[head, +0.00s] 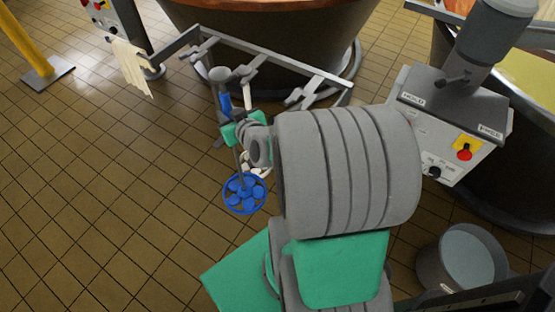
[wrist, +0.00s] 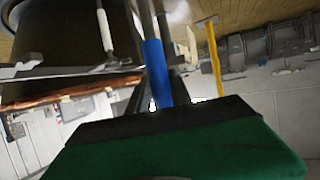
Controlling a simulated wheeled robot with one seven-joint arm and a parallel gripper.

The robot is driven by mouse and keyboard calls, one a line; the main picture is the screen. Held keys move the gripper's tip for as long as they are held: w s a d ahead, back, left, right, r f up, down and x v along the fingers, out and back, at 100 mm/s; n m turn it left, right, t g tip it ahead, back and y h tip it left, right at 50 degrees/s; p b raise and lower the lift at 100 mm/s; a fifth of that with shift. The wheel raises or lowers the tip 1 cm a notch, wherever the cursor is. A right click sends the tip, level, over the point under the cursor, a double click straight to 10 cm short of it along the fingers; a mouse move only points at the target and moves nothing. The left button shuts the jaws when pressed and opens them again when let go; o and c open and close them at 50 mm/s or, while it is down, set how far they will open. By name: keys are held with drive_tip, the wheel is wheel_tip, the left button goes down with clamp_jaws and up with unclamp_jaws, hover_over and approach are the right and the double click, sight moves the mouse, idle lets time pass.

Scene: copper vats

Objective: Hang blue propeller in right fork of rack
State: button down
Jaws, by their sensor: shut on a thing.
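The blue propeller has a round blue caged head (head: 244,193) low down and a thin shaft. The blue band on its upper shaft (head: 225,104) also shows in the wrist view (wrist: 157,72). My gripper (head: 236,130) is shut on the shaft just below this band; its jaws fill the bottom of the wrist view. The propeller is roughly upright in front of the grey rack (head: 270,55). The rack's right fork (head: 300,97) looks empty. A white-handled tool (head: 247,76) stands at the middle fork; its white lower end is partly hidden behind my gripper and arm.
A large copper vat (head: 265,30) stands behind the rack. A control box (head: 440,140) stands to the right, with a grey bucket (head: 460,258) below it. A cloth (head: 131,68) hangs at the rack's left end. The tiled floor at left is clear.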

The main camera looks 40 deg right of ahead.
drive_tip(key=s+d+f+m+h+b, duration=0.1)
drive_tip(key=s+d+f+b, duration=0.2)
drive_tip(key=d+f+b, duration=0.5)
drive_tip(key=s+d+f+b, duration=0.3)
drive_tip(key=d+f+b, duration=0.1)
drive_tip(key=f+b, duration=0.7)
drive_tip(key=w+d+f+b, duration=0.1)
drive_tip(key=w+d+b, duration=0.1)
drive_tip(key=d, duration=0.7)
drive_tip(key=shift+w+f, duration=0.15)
drive_tip(key=shift+w, duration=0.1)
drive_tip(key=shift+a, duration=0.15)
